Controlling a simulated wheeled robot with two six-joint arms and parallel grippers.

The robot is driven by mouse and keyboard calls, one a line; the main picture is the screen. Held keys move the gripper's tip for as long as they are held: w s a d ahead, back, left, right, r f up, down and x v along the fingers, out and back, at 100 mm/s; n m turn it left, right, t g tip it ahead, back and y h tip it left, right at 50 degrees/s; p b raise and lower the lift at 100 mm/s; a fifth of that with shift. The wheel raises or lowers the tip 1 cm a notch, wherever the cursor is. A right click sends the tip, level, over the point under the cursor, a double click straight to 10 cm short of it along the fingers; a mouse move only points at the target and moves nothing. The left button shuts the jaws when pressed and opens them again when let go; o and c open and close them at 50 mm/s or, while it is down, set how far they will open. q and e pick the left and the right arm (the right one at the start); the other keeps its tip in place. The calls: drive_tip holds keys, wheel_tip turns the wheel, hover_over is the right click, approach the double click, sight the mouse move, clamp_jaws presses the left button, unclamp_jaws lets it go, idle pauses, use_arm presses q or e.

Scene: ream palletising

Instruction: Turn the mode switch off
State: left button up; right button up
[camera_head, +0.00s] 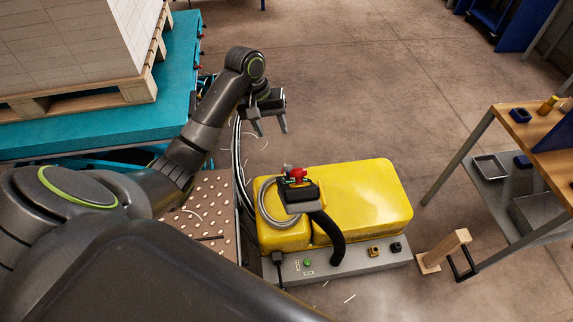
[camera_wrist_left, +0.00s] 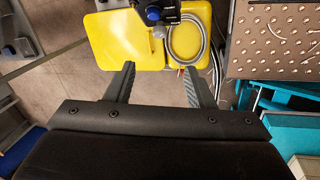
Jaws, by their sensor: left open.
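A yellow machine (camera_head: 362,192) with a grey control panel (camera_head: 345,265) along its front stands on the floor. The panel carries a green button (camera_head: 307,263), a small yellow-plated switch (camera_head: 375,250) and a black knob (camera_head: 396,247). Which of these is the mode switch, and its position, I cannot tell. My left gripper (camera_head: 270,128) is open and empty, in the air behind and left of the machine, apart from the panel. In the left wrist view the gripper (camera_wrist_left: 158,68) has its fingers spread, with the yellow machine (camera_wrist_left: 120,40) beyond them. My right gripper is not in view.
A black and red fitting (camera_head: 297,175), a coiled grey hose (camera_head: 265,195) and a black hose (camera_head: 333,240) are on the machine. A perforated plate (camera_head: 205,215) lies left. A loaded pallet (camera_head: 90,100) rests on a teal platform (camera_head: 180,70). A wooden-topped table (camera_head: 530,135) stands right.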

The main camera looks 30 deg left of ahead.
sight(288, 170)
use_arm(q)
drive_tip(key=x, duration=1.7)
drive_tip(key=shift+f, duration=0.1)
drive_tip(key=c, duration=1)
drive_tip(key=shift+p, duration=0.3)
